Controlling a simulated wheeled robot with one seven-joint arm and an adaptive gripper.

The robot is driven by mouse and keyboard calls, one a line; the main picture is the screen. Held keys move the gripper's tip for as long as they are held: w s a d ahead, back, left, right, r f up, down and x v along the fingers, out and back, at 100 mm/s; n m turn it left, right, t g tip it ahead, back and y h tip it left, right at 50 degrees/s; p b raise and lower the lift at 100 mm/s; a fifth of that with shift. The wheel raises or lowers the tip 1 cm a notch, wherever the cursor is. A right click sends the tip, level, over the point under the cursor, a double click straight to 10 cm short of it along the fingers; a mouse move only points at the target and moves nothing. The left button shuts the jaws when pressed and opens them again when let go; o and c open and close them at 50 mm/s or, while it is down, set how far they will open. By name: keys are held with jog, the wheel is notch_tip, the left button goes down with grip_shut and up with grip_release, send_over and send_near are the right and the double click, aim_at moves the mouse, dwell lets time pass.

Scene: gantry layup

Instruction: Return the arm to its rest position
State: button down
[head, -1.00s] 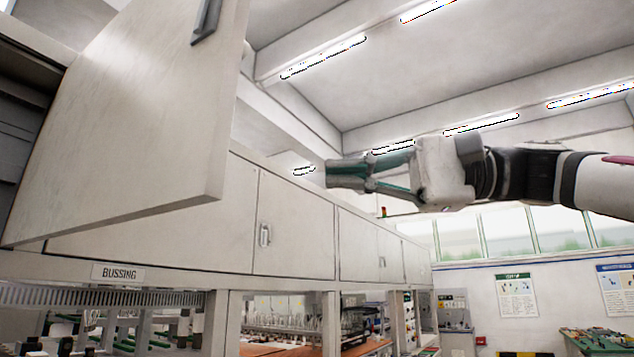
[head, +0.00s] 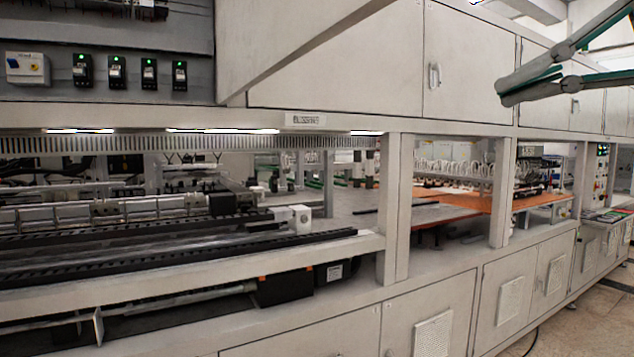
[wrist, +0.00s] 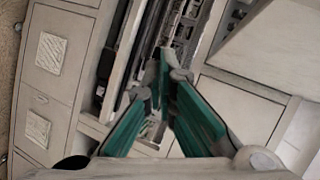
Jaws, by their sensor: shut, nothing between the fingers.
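My gripper (head: 503,93) is at the upper right of the head view, in front of the upper cabinet doors. Its fingers are grey and green, point left, and are closed with nothing between them. In the wrist view my gripper (wrist: 170,68) shows both green fingers meeting near the middle, with the machine line tilted behind them. The rest of my arm is mostly cut off by the right edge of the head view.
An open cabinet door (head: 290,40) hangs at the top of the head view, beside a panel with several green-lit switches (head: 116,70). A closed upper door (head: 468,65) is near my gripper. Below are machine rails (head: 180,245). Floor (head: 590,310) shows clear at the lower right.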

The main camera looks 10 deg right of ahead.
jog(key=a+f+n+g+h, duration=0.1)
jog(key=f+n+g+h, duration=0.1)
jog(key=f, duration=1.4)
jog(key=a+f+n+g+h, duration=0.2)
jog(key=f+n+h, duration=0.3)
jog(key=f, duration=1.1)
jog(key=h, duration=0.2)
jog(key=shift+s+f+g+h, duration=0.3)
jog(key=shift+s, duration=0.1)
jog(key=shift+a, duration=0.2)
